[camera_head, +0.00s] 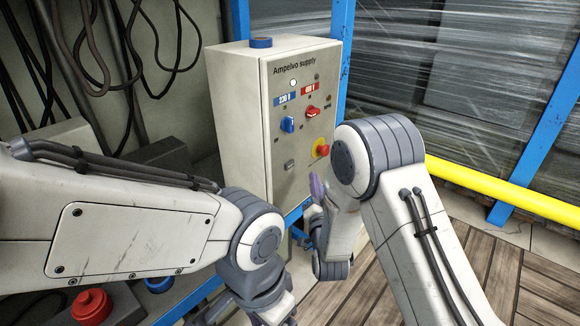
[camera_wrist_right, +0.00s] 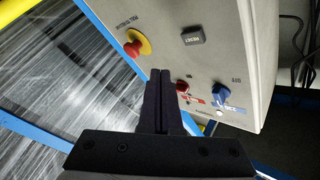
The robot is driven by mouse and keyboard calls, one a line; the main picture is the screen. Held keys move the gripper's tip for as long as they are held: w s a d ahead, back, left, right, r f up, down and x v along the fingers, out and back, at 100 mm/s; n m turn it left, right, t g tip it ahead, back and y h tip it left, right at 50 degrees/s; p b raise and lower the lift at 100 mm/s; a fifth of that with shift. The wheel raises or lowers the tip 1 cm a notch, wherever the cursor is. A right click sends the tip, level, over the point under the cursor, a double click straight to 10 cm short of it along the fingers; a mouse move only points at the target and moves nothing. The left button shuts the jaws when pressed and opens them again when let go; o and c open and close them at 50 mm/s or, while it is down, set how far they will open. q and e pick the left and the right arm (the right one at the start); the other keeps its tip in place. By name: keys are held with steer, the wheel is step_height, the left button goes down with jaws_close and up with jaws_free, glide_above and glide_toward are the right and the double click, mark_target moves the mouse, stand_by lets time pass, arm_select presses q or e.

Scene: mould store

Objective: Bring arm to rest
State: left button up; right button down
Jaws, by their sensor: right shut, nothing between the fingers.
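My right gripper (camera_head: 317,188) is in front of the lower right of the control cabinet, mostly hidden by its own wrist. In the right wrist view its two black fingers (camera_wrist_right: 158,75) are together, with nothing between them, in front of the panel; contact cannot be told. My left arm (camera_head: 130,225) reaches in from the left and bends down at the bottom middle. Its gripper is not clearly visible, being cut off by the lower edge.
The pale "Ampelvo supply" cabinet (camera_head: 232,110) carries a blue knob (camera_head: 287,124), a red knob (camera_head: 312,113) and a red emergency button on yellow (camera_head: 322,149). A yellow rail (camera_head: 500,190) runs along the right. A red object (camera_head: 91,306) is at lower left. Plank floor (camera_head: 545,285) shows right.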

stand_by(0.5)
steer(key=s+a+n+g+y, duration=0.1)
steer(key=s+a+n+g, duration=0.2)
steer(key=s+g, duration=0.35)
steer(key=s+a+n+g+y, duration=0.1)
steer(key=s+a+n+g, duration=0.3)
steer(key=s, duration=0.4)
steer(key=s+d+n+g+h, duration=0.25)
steer(key=s+d+g, duration=0.2)
steer(key=s, duration=0.75)
steer(key=s+d+n+g+h, duration=0.2)
steer(key=s+d+n+g, duration=0.3)
steer(key=s, duration=0.6)
step_height(320, 180, up, 23)
steer(key=d+m+p, duration=0.1)
steer(key=p, duration=2.1)
steer(key=shift+m+t, duration=0.3)
steer(key=shift+m, duration=0.05)
steer(key=shift+s+y, duration=0.1)
steer(key=shift+y, duration=0.15)
